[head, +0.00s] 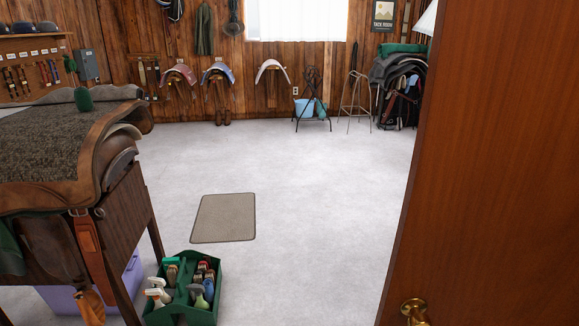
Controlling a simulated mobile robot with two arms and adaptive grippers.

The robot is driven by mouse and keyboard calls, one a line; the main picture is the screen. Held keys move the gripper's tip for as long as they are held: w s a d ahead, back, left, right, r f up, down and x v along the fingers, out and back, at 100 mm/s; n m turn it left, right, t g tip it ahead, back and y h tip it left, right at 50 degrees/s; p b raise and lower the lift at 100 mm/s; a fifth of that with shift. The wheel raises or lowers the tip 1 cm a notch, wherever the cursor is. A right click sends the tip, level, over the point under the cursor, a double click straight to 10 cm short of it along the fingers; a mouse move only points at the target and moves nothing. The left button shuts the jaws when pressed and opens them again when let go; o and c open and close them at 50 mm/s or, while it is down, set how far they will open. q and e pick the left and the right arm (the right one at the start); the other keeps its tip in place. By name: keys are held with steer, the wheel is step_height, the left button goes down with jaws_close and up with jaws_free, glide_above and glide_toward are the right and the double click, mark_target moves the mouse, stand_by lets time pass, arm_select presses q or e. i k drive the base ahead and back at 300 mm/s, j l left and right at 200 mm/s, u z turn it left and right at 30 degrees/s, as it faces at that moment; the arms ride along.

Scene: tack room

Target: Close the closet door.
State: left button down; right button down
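A reddish-brown wooden door (490,180) fills the right side of the head view, standing close to me. Its left edge runs slanted from the top right down to the bottom middle. A brass knob (413,309) sits low on the door near that edge. The door's frame and the closet interior are not visible, so I cannot tell how far it stands open. Neither of my grippers shows in the view.
A saddle on a wooden stand (75,170) stands at the left. A grey mat (224,217) lies mid-floor. The pale floor (310,230) between mat and door is clear.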

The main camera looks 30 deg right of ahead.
mark_target(487, 233)
steer(key=i+j+z, duration=0.15)
steer(key=i, duration=0.3)
steer(key=i+j+z, duration=0.1)
steer(key=i, duration=0.4)
steer(key=i+z, duration=0.25)
steer(key=z, duration=0.25)
steer(key=i+z, duration=0.2)
steer(key=z, duration=0.25)
steer(key=i+j+z, duration=0.15)
steer(key=z, duration=0.35)
steer(key=i+j+z, duration=0.2)
steer(key=z, duration=0.3)
steer(key=i+z, duration=0.2)
steer(key=z, duration=0.25)
steer(key=i+j+z, duration=0.2)
steer(key=z, duration=0.3)
steer(key=i+j+z, duration=0.15)
steer(key=z, duration=0.3)
steer(key=i+j+z, duration=0.1)
steer(key=j+z, duration=0.4)
steer(key=i+j+z, duration=0.1)
steer(key=z, duration=0.35)
steer(key=j, duration=0.1)
